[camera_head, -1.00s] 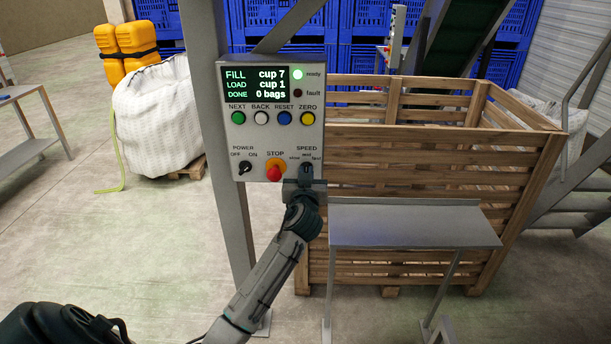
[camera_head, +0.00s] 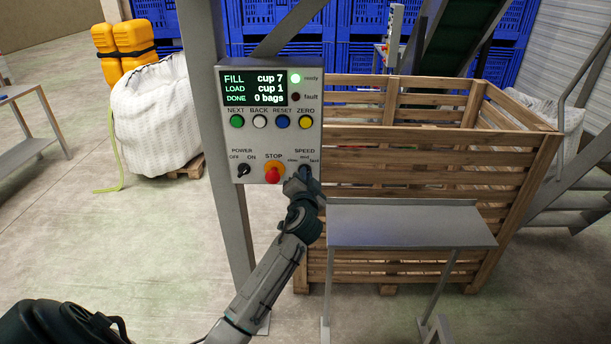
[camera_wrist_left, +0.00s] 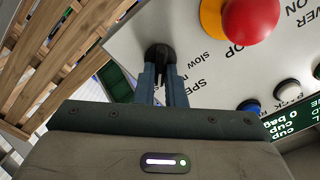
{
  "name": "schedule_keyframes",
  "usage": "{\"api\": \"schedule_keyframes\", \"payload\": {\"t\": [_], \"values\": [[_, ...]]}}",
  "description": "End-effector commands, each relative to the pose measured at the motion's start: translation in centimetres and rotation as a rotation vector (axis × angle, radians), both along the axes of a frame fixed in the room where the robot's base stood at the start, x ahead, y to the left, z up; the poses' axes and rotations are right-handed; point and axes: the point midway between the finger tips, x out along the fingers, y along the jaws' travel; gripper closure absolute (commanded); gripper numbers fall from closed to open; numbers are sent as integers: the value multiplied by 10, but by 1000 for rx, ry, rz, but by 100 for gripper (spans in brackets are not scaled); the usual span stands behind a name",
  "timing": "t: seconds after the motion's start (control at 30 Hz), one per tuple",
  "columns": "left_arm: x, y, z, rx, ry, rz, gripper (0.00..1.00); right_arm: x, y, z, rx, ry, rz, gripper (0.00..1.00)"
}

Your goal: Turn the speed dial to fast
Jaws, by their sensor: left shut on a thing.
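The grey control panel (camera_head: 265,140) is on a post, with a lit screen and several buttons. The speed dial (camera_wrist_left: 160,52) is a black knob at the panel's lower right corner, beside the "SPEED" and "slow" lettering in the left wrist view. My left gripper (camera_head: 305,172) reaches up to it from below, its fingers (camera_wrist_left: 162,75) shut on the dial, and its wrist is tilted in the head view. My right gripper is not in view.
The red stop button (camera_head: 272,174) is just left of my left gripper. The power switch (camera_head: 243,170) is farther left. A small grey table (camera_head: 410,228) and a wooden crate (camera_head: 440,158) stand to the right. A white bulk bag (camera_head: 155,115) stands to the left.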

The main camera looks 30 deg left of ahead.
Motion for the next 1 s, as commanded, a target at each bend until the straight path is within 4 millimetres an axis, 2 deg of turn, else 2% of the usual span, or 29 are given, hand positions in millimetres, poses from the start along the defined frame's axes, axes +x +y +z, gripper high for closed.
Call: {"api": "schedule_keyframes", "payload": {"t": [0.6, 0.63, 0.73, 1.0], "values": [[0, 0, 0, 38, 23, 0, 100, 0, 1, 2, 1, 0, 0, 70], [0, 0, 0, 38, 23, 0, 86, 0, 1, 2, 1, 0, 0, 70], [0, 0, 0, 37, 22, 0, 68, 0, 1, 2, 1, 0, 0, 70], [0, -1, 0, 36, 22, 0, 68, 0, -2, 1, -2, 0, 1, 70]]}}
